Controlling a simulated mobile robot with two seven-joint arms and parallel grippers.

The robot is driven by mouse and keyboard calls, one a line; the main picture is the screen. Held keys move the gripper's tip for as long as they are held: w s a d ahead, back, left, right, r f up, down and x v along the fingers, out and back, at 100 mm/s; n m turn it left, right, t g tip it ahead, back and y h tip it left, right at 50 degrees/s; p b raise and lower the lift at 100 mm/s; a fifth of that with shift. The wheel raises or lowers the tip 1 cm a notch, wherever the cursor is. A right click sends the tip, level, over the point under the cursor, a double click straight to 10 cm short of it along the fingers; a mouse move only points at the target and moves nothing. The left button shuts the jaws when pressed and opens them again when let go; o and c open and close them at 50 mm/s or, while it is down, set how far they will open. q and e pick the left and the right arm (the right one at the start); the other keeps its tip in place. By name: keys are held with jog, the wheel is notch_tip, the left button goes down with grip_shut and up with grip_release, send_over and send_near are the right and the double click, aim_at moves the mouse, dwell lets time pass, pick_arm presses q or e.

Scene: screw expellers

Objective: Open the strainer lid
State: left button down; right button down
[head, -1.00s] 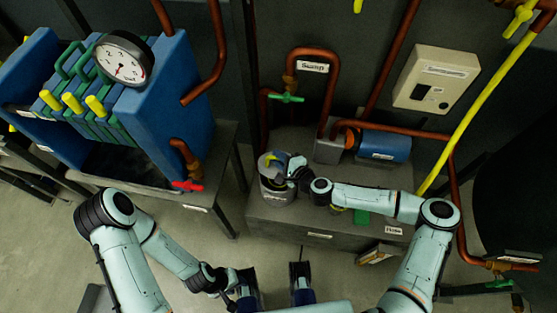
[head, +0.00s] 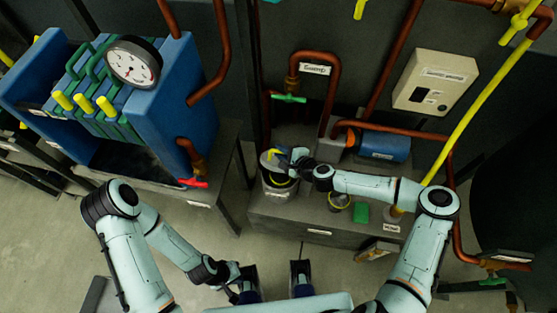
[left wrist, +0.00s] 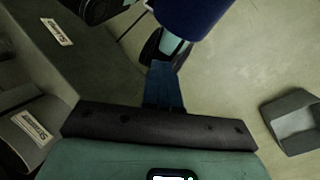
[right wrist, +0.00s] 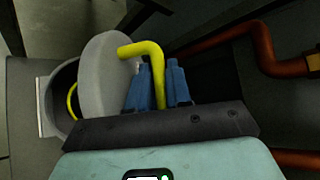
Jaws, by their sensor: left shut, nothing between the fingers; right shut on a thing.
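The strainer (head: 278,189) is a grey round pot on the low stand, and its dark mouth shows in the head view. In the right wrist view the strainer body (right wrist: 50,110) is at the left, its mouth uncovered with a yellow ring inside. The grey round lid (right wrist: 104,75) stands tilted up beside the mouth. My right gripper (right wrist: 160,85) is shut on the lid's bent yellow handle (right wrist: 148,49); it also shows in the head view (head: 284,158). My left gripper (left wrist: 163,80) is shut and empty, low over the floor, away from the strainer.
The low grey stand (head: 285,228) also carries a small round container (head: 340,201), a green block (head: 361,214) and a blue motor (head: 384,146). Copper pipes (head: 325,70) rise behind the strainer. A blue filter press (head: 172,95) with a gauge stands at the left.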

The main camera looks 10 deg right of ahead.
pick_arm(q)
jog(key=w+d+f+n+t+h, duration=0.1)
jog(key=w+d+f+n+t, duration=0.2)
jog(key=w+d+n, duration=0.15)
jog(key=n+t+h, duration=0.1)
jog(key=n+t, duration=1.6)
jog(key=n, duration=0.7)
send_near(274, 170)
jog(key=w+d+f, duration=0.1)
jog(key=w+f, duration=0.2)
jog(key=w, duration=0.1)
jog(key=w+r, duration=0.2)
jog(key=shift+d+r+m, duration=0.25)
jog(key=shift+d+r, duration=0.1)
jog(key=shift+d, duration=0.05)
